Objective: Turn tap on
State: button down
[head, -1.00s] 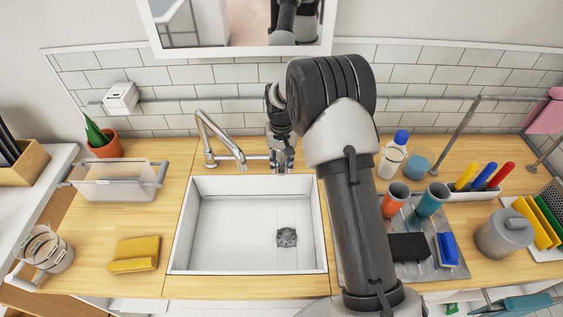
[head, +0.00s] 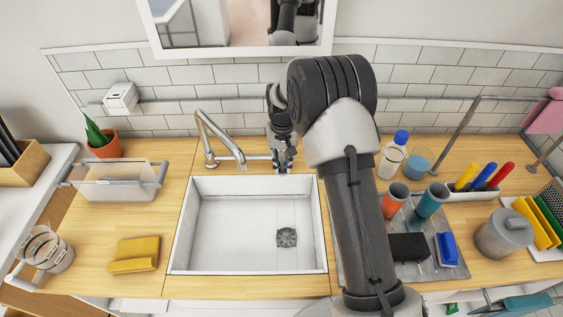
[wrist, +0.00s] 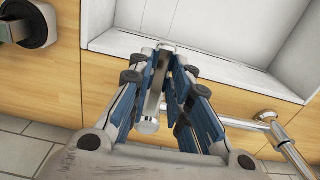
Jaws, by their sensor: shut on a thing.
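The metal tap (head: 222,145) stands behind the white sink (head: 177,225), with its bent spout over the back left part of the basin. A horizontal bar (head: 255,157) runs from the spout's base to the right, towards my gripper (head: 283,162). In the wrist view my gripper (wrist: 165,95) has its blue-padded fingers closed on the tap's metal handle (wrist: 148,124), one on each side of it. The tap bar also shows in the wrist view (wrist: 242,123), to the right of the fingers. My arm hides part of the handle in the head view. No water shows at the spout.
A blue-capped bottle (head: 391,160), cups (head: 432,200) and a grey canister (head: 503,235) stand to the right. The tiled wall (head: 215,75) is close behind the tap.

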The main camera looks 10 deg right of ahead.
jog(key=shift+w+d+n+p, duration=0.15)
jog(key=shift+d+n+p, duration=0.1)
jog(key=shift+d+n, duration=1.1)
jog(key=shift+w+d+n+p, duration=0.2)
jog(key=shift+d+n, duration=0.65)
jog(key=shift+n, duration=1)
jog(key=c, duration=1.5)
grip_release()
jog(key=shift+s, duration=0.1)
notch_tip(320, 180, up, 12)
jog(key=shift+r, duration=0.1)
